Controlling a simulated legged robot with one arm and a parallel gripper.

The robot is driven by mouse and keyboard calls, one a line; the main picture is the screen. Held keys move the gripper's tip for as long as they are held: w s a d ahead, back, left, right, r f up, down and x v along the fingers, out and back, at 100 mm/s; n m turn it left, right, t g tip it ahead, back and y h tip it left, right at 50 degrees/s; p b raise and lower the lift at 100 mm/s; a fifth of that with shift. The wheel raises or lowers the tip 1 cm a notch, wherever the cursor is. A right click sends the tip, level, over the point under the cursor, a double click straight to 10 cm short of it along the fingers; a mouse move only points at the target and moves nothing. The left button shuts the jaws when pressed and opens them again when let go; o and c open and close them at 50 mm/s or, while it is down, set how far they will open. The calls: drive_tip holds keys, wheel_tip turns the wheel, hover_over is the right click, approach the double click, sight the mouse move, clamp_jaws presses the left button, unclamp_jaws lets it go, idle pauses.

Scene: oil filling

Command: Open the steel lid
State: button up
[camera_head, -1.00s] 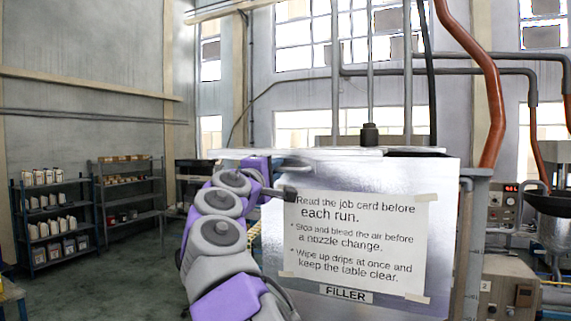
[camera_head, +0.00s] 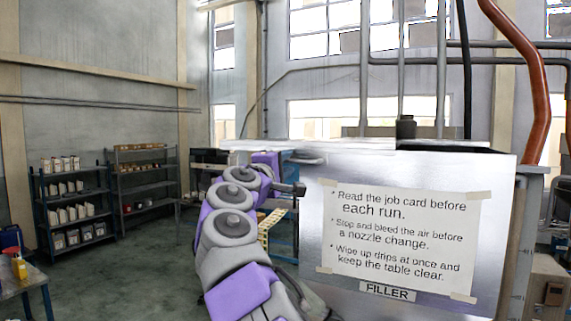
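The steel lid (camera_head: 258,146) is a thin flat plate on top of the steel filler tank (camera_head: 312,225). It overhangs the tank's left side, and a dark opening (camera_head: 455,149) shows at the top right. A small light bar handle (camera_head: 310,159) sits at the lid's front edge. My arm rises from the bottom centre, and my gripper (camera_head: 286,167) is up by the handle at the tank's upper left corner. The purple wrist part hides most of the fingers. I cannot tell whether they are closed around the handle or only beside it.
A taped instruction sheet (camera_head: 401,240) and a FILLER label (camera_head: 387,291) are on the tank front. An orange pipe (camera_head: 532,75) stands at the right. Shelves (camera_head: 72,207) with containers and a table corner (camera_head: 22,282) are at the left. The floor (camera_head: 140,275) between is clear.

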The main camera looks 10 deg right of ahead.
drive_tip(key=shift+s+a+r, duration=0.25)
drive_tip(key=shift+a, duration=0.2)
drive_tip(key=b+v, duration=0.3)
drive_tip(key=v, duration=1.4)
drive_tip(key=shift+f+b, duration=0.25)
drive_tip(key=shift+b, duration=0.15)
drive_tip(key=shift+a, duration=0.15)
